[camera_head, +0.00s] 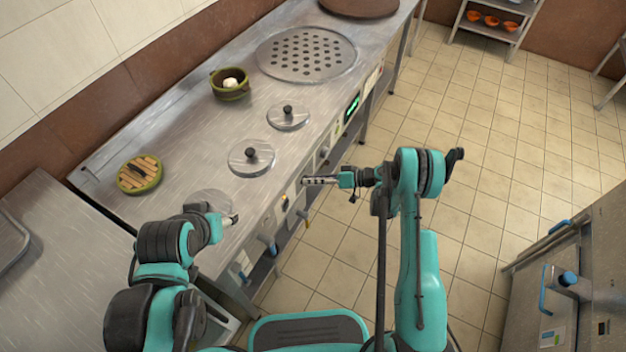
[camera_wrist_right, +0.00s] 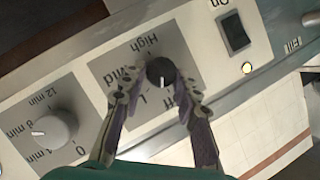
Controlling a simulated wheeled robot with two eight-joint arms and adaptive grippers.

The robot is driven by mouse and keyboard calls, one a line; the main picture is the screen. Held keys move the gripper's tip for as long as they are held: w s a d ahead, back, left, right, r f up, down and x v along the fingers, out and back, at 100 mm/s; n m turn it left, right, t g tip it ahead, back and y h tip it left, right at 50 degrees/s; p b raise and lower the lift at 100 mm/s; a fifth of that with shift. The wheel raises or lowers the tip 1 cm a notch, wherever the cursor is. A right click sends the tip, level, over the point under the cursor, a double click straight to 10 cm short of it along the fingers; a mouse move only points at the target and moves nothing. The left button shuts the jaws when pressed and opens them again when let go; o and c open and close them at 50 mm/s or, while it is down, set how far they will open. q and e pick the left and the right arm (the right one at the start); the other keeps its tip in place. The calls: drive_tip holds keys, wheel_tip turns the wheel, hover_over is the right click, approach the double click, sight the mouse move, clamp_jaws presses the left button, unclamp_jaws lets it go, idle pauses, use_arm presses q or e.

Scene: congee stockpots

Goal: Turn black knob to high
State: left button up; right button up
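The black knob (camera_wrist_right: 160,72) is on the stove's front panel in the right wrist view. Its white mark points down the picture, toward the side where "Off" and a partly hidden "L" label show. "Mid" and "High" are printed to its left and above. My right gripper (camera_wrist_right: 160,82) reaches the panel with one finger on each side of the knob. It looks open, with the knob between the fingertips; whether they touch it is unclear. In the head view my right gripper (camera_head: 305,181) is at the stove front. My left gripper (camera_head: 232,219) is over the counter's near edge, its fingers too small to read.
A white timer knob (camera_wrist_right: 52,130), a black switch (camera_wrist_right: 234,32) and a lit lamp (camera_wrist_right: 246,68) flank the black knob.

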drive_tip(key=shift+w+f+m+g+y, duration=0.15)
drive_tip(key=shift+m+g+y, duration=0.35)
drive_tip(key=shift+m, duration=0.5)
drive_tip(key=o, duration=1.2)
drive_tip(key=shift+c, duration=0.2)
drive_tip(key=shift+d, duration=0.1)
drive_tip(key=v, duration=1.2)
